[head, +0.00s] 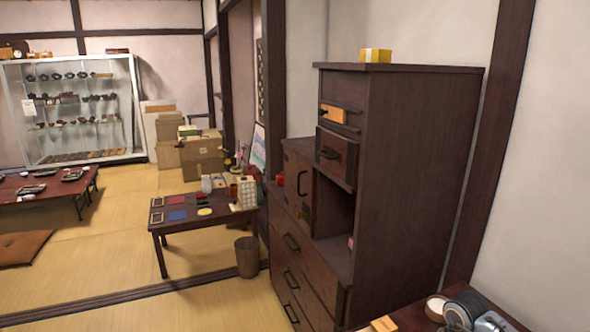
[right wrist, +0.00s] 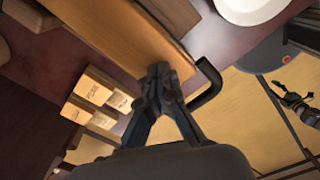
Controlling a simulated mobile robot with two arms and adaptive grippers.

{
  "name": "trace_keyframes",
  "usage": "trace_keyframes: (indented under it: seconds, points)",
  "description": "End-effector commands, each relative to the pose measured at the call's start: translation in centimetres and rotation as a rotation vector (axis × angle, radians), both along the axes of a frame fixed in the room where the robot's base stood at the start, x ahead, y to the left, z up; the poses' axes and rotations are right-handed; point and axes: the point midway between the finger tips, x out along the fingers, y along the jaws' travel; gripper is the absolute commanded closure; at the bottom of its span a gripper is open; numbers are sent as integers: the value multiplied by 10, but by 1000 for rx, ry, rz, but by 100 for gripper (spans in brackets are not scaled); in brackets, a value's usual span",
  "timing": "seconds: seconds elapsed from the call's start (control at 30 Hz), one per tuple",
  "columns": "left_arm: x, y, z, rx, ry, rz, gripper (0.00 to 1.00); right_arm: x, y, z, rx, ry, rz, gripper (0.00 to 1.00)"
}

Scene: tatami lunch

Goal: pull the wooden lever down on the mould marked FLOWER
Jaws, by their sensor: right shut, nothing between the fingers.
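My right gripper (right wrist: 160,76) is shut and empty in the right wrist view. Its fingertips are at or very near the edge of a broad wooden board (right wrist: 112,28); I cannot tell whether they touch. Small pale wooden blocks (right wrist: 95,86) with dark lettering stand to the left of the fingers. The lettering is too small to read, so I cannot pick out the mould marked FLOWER or its wooden lever. A dark jointed part at the right edge looks like my left gripper (right wrist: 292,100); its jaw state is unclear. Neither gripper shows in the head view.
A black bent handle (right wrist: 208,82) sticks out just right of my right fingertips. A white plate (right wrist: 250,8) lies near the top. In the head view, a tall dark chest (head: 420,170) stands right of a low table (head: 180,222).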

Motion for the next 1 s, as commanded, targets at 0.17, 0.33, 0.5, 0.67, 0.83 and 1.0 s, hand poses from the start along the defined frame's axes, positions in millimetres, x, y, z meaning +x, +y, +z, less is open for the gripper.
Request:
trace_keyframes:
  seconds: [0.17,0.33,0.5,0.67,0.83,1.0]
  points:
    - [0,0,-1,0,0,0,50,0,0,-3,0,1,0,100]
    - [0,0,-1,0,0,0,50,-1,0,-5,-1,2,0,100]
    - [0,0,-1,0,0,0,50,-1,0,-6,-1,3,0,100]
    - [0,0,-2,0,0,0,50,-1,0,-9,-1,4,0,100]
    - [0,0,-2,0,0,0,50,-1,0,-10,-1,4,0,100]
    - [0,0,-2,0,0,0,50,-2,0,-12,-1,4,0,100]
